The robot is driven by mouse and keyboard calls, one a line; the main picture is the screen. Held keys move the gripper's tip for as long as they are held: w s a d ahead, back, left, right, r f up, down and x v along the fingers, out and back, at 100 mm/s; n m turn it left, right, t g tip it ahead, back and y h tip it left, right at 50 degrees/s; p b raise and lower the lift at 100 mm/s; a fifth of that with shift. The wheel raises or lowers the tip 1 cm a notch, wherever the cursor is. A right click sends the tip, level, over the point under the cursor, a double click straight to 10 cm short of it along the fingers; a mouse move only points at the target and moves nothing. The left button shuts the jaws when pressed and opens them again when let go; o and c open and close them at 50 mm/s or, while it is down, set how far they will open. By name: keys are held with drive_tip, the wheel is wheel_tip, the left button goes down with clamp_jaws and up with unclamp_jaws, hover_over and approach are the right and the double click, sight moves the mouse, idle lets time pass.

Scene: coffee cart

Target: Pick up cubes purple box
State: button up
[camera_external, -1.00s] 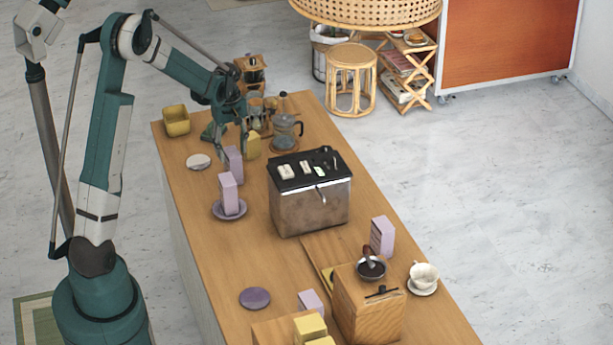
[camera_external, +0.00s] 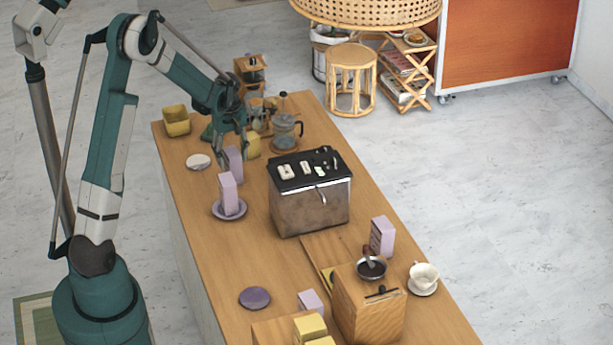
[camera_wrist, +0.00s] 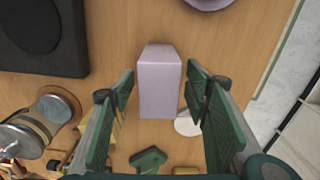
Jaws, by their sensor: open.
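A purple box (camera_external: 234,161) stands upright near the far left part of the counter. My gripper (camera_external: 232,145) is directly above it, fingers pointing down. In the wrist view the purple box (camera_wrist: 158,88) lies between the two open fingers of my gripper (camera_wrist: 159,74), with a visible gap on each side. Another purple box (camera_external: 228,192) stands on a purple saucer (camera_external: 240,212) just nearer the camera. More purple boxes stand by the wooden grinder box (camera_external: 382,236) and at the near end (camera_external: 311,301).
A yellow box (camera_external: 253,145) and a glass press (camera_external: 286,132) stand right of my gripper. A white disc (camera_external: 198,161) lies to its left. A metal coffee machine (camera_external: 310,205) takes up the middle. The counter's left strip is mostly clear.

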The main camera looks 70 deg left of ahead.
idle(0.3)
drive_tip(key=shift+f, duration=2.6)
drive_tip(key=c, duration=1.3)
